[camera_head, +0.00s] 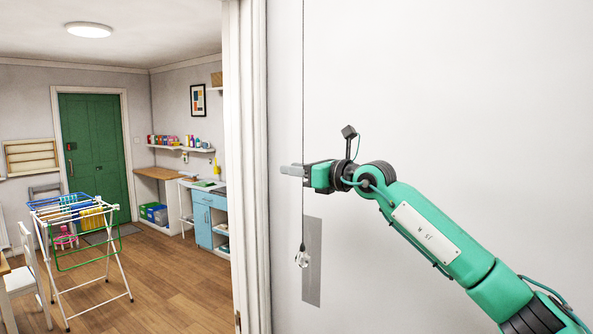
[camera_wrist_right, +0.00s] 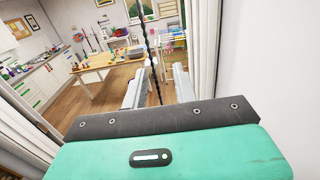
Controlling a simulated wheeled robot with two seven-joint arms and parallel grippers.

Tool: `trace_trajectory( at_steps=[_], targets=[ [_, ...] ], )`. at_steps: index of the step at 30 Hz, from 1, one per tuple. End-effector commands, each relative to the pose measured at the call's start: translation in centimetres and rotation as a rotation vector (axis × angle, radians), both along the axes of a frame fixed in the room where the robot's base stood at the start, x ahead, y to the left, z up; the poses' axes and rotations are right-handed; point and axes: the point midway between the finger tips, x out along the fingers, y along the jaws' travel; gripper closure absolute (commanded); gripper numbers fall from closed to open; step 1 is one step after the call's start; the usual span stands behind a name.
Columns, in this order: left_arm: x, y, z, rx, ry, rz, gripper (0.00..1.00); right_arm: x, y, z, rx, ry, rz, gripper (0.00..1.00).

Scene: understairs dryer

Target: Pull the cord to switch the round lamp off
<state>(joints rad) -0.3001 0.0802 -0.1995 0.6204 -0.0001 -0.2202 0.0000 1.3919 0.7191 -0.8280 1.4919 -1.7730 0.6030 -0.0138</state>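A thin dark cord (camera_head: 303,80) hangs straight down in front of the pale wall in the head view. A clear faceted knob (camera_head: 302,259) hangs at its lower end. My right gripper (camera_head: 291,170) is at the cord's height range, well above the knob. In the right wrist view the cord (camera_wrist_right: 147,25) runs down between the two fingers (camera_wrist_right: 158,78), which stand apart with gaps showing beside it. The round lamp (camera_head: 89,30) on the ceiling at upper left looks bright white. My left gripper is not in view.
A white door frame (camera_head: 245,150) stands left of the cord. A grey panel (camera_head: 313,262) is on the wall behind the knob. Beyond are a drying rack (camera_head: 80,225), a white chair (camera_head: 30,280) and a green door (camera_head: 95,150), all away from my arm.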

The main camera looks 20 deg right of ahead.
Motion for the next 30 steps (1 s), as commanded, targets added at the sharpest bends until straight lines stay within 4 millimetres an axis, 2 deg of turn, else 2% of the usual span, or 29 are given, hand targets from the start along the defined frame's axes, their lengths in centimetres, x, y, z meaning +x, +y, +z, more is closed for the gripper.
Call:
trace_trajectory(
  at_steps=[8,21,25,30],
  targets=[
    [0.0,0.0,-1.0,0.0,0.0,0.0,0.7,-1.0,-0.9,-0.3,0.0,-0.001,-0.001,0.71],
    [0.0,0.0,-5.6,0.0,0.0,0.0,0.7,-8.5,-6.7,-0.5,0.0,-0.001,-0.002,0.71],
    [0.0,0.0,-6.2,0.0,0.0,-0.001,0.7,-9.9,-7.8,-0.3,0.001,-0.001,-0.001,0.71],
    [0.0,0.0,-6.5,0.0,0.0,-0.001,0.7,-10.8,-8.4,-0.1,0.0,0.0,0.0,0.71]
  ],
)
